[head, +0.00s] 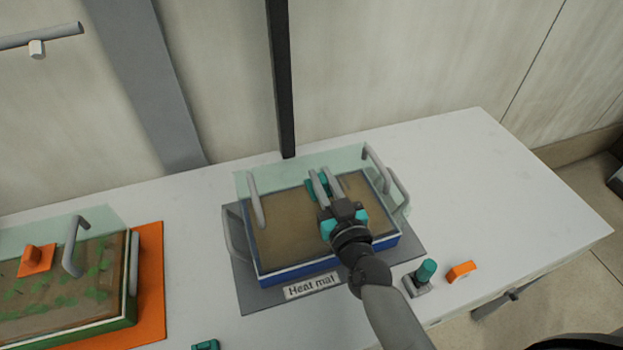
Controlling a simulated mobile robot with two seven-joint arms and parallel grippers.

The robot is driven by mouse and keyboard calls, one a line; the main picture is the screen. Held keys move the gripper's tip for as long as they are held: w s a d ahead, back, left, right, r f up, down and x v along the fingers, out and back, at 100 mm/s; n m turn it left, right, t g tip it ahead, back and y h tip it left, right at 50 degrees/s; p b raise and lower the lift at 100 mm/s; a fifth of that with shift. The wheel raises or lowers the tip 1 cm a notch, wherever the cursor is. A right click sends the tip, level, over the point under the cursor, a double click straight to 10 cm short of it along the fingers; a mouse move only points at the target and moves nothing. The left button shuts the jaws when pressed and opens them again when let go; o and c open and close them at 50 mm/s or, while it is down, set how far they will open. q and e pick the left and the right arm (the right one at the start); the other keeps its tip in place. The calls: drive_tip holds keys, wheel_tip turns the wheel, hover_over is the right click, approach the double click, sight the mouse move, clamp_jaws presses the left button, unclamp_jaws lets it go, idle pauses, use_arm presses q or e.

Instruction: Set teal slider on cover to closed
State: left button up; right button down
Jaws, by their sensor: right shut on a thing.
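A blue tray (290,270) of brown soil sits on a grey mat labelled "Heat mat" (250,300). A clear cover (270,180) with grey upright handles lies over it. The teal slider (313,188) is on the cover near its middle, partly hidden by my gripper. My right gripper (318,178) reaches over the cover from the lower right, its fingers at the teal slider and shut on it. The slider's exact position along its travel is hard to tell. My left gripper is not in view.
At left, a green tray with plants under a cover with an orange slider (37,258) stands on an orange mat (150,285). A teal-topped knob (426,270) and an orange block (461,271) are right of the heat mat. A black post (281,80) rises behind. The table's right part is clear.

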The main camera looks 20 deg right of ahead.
sight(340, 184)
drive_tip(key=shift+d, duration=1.95)
drive_tip(key=c, duration=0.8)
unclamp_jaws()
drive_tip(key=s, duration=1.5)
drive_tip(key=shift+d, duration=0.2)
drive_tip(key=shift+s, duration=0.1)
